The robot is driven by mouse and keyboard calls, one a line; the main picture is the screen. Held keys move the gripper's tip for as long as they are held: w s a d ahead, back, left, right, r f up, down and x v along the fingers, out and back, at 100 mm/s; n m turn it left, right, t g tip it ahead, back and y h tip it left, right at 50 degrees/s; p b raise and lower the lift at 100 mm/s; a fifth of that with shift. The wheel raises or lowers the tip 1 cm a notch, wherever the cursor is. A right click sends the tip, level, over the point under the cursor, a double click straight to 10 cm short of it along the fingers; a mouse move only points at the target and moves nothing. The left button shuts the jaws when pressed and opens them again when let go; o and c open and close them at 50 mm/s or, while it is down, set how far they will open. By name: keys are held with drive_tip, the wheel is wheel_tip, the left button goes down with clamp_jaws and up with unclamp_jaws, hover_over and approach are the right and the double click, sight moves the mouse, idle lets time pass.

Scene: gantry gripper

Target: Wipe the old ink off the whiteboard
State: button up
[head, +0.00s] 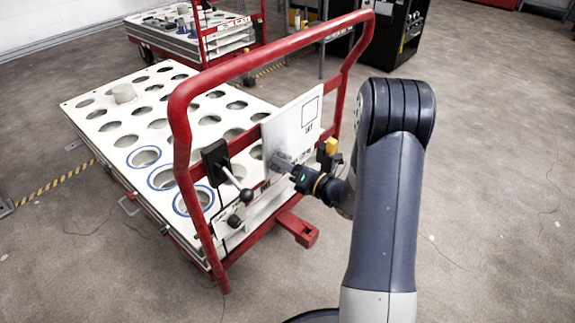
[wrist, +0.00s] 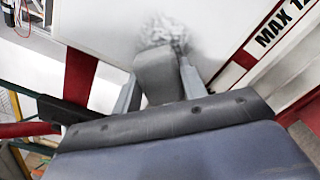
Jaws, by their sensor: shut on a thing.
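The whiteboard (head: 290,122) is a white panel fixed upright on the red cart frame, with a black square outline and small dark print. My gripper (head: 292,172) is at the lower part of the board, shut on a grey block-like eraser (head: 279,160). In the wrist view the eraser (wrist: 155,72) sits between the grey fingers of the gripper (wrist: 158,92). A grey scribble of ink (wrist: 165,32) shows on the board just beyond the eraser's front edge. The eraser appears to be at the board's face; I cannot tell whether it touches. Ink behind the eraser is hidden.
The red cart handle (head: 250,62) arches over the board. The white tray (head: 90,98) with round holes lies behind. A yellow item (head: 329,148) is close to my gripper's right. Floor at right is free.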

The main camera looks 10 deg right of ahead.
sight(283, 150)
drive_tip(key=shift+w+a, duration=0.35)
drive_tip(key=shift+w, duration=0.1)
drive_tip(key=shift+w+d+p, duration=0.2)
drive_tip(key=shift+w+d, duration=0.45)
drive_tip(key=shift+d, duration=0.15)
drive_tip(key=shift+w+d+p, duration=0.15)
drive_tip(key=shift+w+d, duration=0.45)
drive_tip(key=shift+d, duration=0.2)
drive_tip(key=shift+s+a, duration=0.65)
drive_tip(key=shift+a, duration=0.2)
drive_tip(key=shift+s+a, duration=0.6)
drive_tip(key=shift+a, duration=0.25)
drive_tip(key=v, duration=0.6)
drive_tip(key=shift+d, duration=0.15)
drive_tip(key=shift+v, duration=1.5)
